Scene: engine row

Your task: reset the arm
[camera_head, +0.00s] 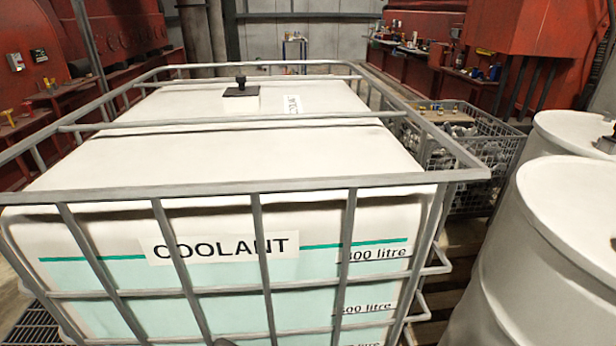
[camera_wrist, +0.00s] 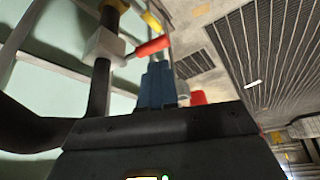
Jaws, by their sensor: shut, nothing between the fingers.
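The arm itself hardly shows in the head view. In the wrist view my gripper (camera_wrist: 158,68) has its two blue fingers side by side, closed and empty, above its dark palm. Just beyond and left of the fingers, a black upright pipe (camera_wrist: 101,75) carries a pale grey block and a red handle (camera_wrist: 152,47). I cannot tell whether the fingers touch the handle.
A caged white coolant tank (camera_head: 150,275) fills the front of the head view. White drums (camera_head: 545,265) stand close at right, with a wire basket of metal parts (camera_head: 470,150) behind. Red engines line both sides. The wrist view shows floor gratings (camera_wrist: 255,45).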

